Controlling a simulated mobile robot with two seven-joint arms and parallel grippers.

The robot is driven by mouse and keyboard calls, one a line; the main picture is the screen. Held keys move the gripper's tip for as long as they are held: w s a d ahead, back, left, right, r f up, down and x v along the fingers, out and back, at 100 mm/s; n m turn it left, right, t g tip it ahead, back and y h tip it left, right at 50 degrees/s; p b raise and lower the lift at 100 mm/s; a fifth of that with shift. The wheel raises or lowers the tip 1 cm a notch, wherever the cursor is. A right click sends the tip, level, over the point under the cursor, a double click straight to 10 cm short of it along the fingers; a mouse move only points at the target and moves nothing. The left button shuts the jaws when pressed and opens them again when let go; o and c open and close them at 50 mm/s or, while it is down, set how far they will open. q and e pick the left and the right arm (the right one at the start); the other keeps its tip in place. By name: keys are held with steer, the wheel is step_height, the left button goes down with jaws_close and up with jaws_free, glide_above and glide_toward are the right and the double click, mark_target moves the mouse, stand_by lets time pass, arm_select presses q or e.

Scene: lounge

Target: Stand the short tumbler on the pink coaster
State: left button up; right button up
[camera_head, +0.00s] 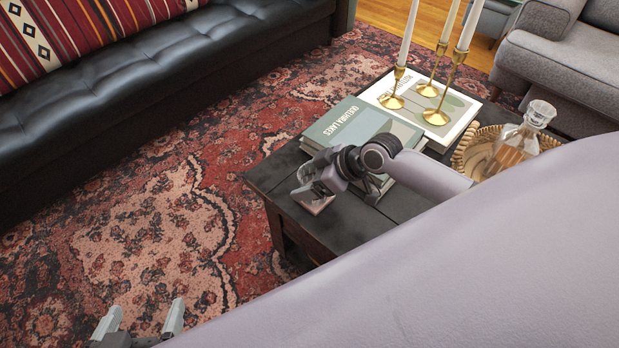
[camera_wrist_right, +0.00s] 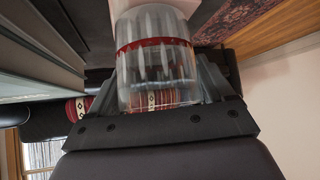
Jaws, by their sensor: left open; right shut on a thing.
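The short tumbler (camera_wrist_right: 158,60) is clear ribbed glass, held between the fingers of my right gripper, which shows in the head view (camera_head: 318,188). The wrist picture is upside down, so the tumbler's base points to the top edge. A pale pink surface, apparently the pink coaster (camera_wrist_right: 185,6), shows at that edge by the base. In the head view a pinkish patch of the coaster (camera_head: 318,204) shows under the gripper, near the table's left corner. I cannot tell whether glass and coaster touch. My left gripper (camera_head: 141,318) is open and empty, low over the rug.
The dark table (camera_head: 268,180) carries a green book (camera_head: 360,126), a white book (camera_head: 455,121) with gold candlesticks (camera_head: 430,90), and a woven tray (camera_head: 468,152) with a decanter (camera_head: 515,145). The books stand close behind my right gripper. My right arm hides the table's near side.

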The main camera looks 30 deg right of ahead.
arm_select(q)
steer(key=shift+f, duration=0.1)
arm_select(e)
steer(key=o, duration=1.1)
steer(key=shift+f, duration=0.15)
steer(key=shift+r, duration=0.25)
steer(key=p+v, duration=0.4)
steer(key=v, duration=0.8)
arm_select(q)
steer(key=shift+s+a+f+n+g+y, duration=0.2)
steer(key=shift+s+a+f, duration=0.15)
steer(key=shift+a, duration=0.3)
steer(key=shift+s+a+f+n+g+y, duration=0.1)
steer(key=shift+s+a+f+n+y, duration=0.15)
steer(key=shift+a, duration=0.4)
arm_select(e)
steer(key=s+a+f+m+t+h, duration=0.2)
steer(key=s+a+f+m+t, duration=0.2)
steer(key=s+a, duration=0.6)
steer(key=shift+a+f+m+h, duration=0.45)
steer(key=shift+f+m, duration=0.35)
steer(key=shift+f, duration=0.4)
steer(key=shift+s, duration=0.1)
